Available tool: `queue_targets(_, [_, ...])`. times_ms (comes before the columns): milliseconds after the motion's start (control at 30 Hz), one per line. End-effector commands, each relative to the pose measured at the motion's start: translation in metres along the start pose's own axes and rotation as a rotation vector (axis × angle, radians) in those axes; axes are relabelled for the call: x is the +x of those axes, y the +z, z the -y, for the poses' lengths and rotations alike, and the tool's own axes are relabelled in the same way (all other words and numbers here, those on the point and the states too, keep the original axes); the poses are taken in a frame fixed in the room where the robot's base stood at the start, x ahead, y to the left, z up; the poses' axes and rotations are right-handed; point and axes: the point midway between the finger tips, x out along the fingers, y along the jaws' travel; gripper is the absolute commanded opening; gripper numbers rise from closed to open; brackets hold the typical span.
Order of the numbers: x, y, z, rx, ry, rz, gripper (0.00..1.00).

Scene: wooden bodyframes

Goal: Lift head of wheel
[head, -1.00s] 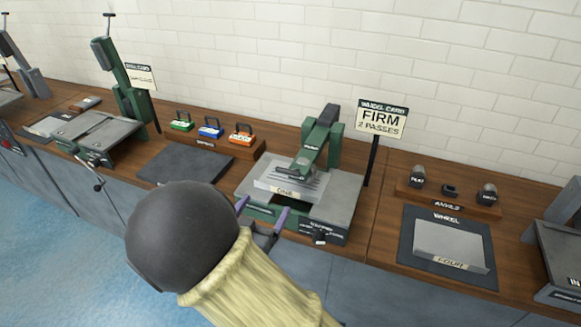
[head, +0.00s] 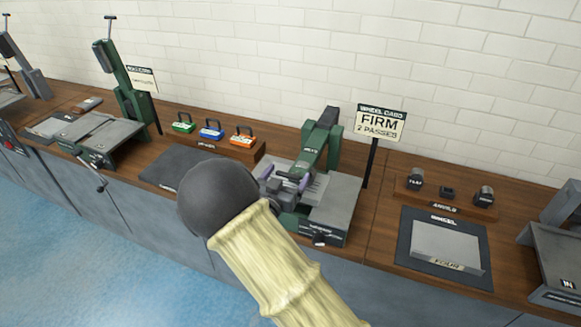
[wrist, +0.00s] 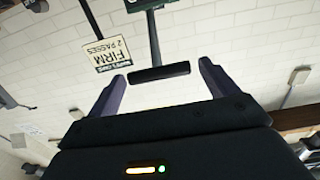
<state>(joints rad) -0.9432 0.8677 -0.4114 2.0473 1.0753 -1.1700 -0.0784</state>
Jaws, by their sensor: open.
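The wheel machine has a green arm, the head of the wheel (head: 318,145), lowered over its grey bed (head: 338,200). A dark crossbar (wrist: 160,74) at the head's front end lies between my two purple fingers in the wrist view. My gripper (head: 284,180) is open over the front of the bed, with a finger near each end of the bar. Gaps show between bar and fingers in the wrist view. My gripper and wrist hide the front left of the machine.
A sign reading FIRM, 2 PASSES (head: 381,122) stands on a post right of the machine. Several anvils sit on a wooden rack (head: 450,205), with a grey plate (head: 447,248) in front. Colored blocks (head: 211,129) and a dark mat (head: 180,168) lie left.

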Motion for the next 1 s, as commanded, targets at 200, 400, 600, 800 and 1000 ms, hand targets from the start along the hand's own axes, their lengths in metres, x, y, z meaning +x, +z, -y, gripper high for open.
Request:
queue_targets(200, [0.027,-0.001,0.0,-0.001,0.001,-0.001,0.85])
queue_targets(400, [0.03,0.0,0.0,-0.001,-0.001,0.0,0.85])
queue_targets(600, [0.03,0.0,0.0,0.0,0.0,0.0,0.72])
queue_targets(800, [0.03,0.0,0.0,0.0,0.0,0.0,0.32])
queue_targets(1000, [0.03,-0.001,0.0,0.0,0.0,0.002,0.23])
